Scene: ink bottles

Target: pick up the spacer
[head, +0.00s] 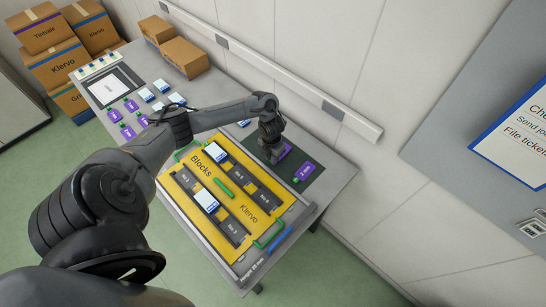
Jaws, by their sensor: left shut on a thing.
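My left gripper (271,156) points down at the dark mat on the right of the table. It is shut on a purple-labelled ink bottle (285,150), partly hidden behind the fingers. A second purple bottle with a green cap (304,172) lies beside it on the mat, apart from the gripper. I cannot tell for sure which thing is the spacer. A short green bar (224,188) lies in the middle of the yellow Blocks board (253,213), away from the gripper. My right gripper is not in view.
The board has dark slots holding white-and-blue blocks (207,201) and green end handles (269,236). More purple bottles (127,131) and white-blue blocks (160,86) lie at the left. Cardboard boxes (184,57) stand at the back by the wall rail (270,75).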

